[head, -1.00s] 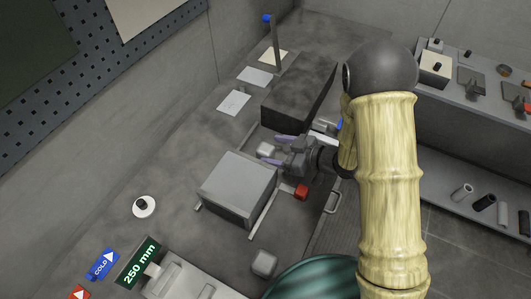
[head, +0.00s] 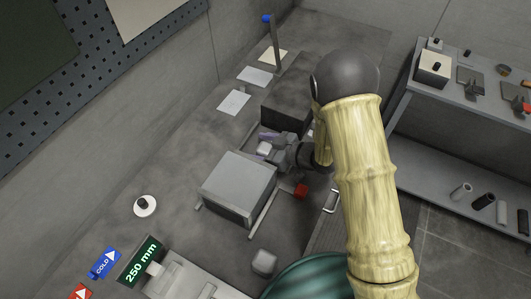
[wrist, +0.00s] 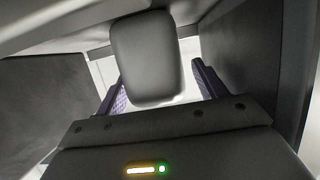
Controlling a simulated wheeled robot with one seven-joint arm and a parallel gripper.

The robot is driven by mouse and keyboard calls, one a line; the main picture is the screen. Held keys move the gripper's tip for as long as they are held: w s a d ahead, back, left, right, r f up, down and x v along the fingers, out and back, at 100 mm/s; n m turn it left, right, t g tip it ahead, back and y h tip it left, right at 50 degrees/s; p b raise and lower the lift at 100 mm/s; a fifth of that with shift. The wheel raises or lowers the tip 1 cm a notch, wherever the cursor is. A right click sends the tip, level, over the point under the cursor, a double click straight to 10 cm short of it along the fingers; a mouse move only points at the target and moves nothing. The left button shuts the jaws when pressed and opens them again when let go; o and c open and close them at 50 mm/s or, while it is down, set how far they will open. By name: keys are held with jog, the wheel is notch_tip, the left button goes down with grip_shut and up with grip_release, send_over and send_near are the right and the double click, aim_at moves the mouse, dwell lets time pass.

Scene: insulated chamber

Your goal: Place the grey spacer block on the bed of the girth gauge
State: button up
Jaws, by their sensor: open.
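A small light-grey block (head: 264,148), apparently the spacer block, sits between the large grey box (head: 238,185) and the dark block (head: 287,105). My gripper (head: 267,144) is open, with its purple-lined fingers on either side of this block. In the wrist view the block (wrist: 147,58) fills the space between the fingers (wrist: 160,88); whether they touch it is unclear. The grey box stands on rails (head: 262,218) with a red knob (head: 300,191) beside them, apparently the girth gauge. What lies directly under the block is hidden.
Another small grey block (head: 264,262) lies nearer, beside a green striped round thing (head: 312,278). A green "250 mm" display (head: 141,262) stands at lower left. A post with a blue tip (head: 275,45) rises behind. A shelf (head: 450,110) stands at right.

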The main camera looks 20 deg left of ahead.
aim_at(260, 145)
jog(key=c, duration=1.3)
jog(key=shift+o, duration=0.2)
jog(key=shift+r, duration=0.15)
notch_tip(260, 145, up, 10)
jog(key=shift+f, duration=0.15)
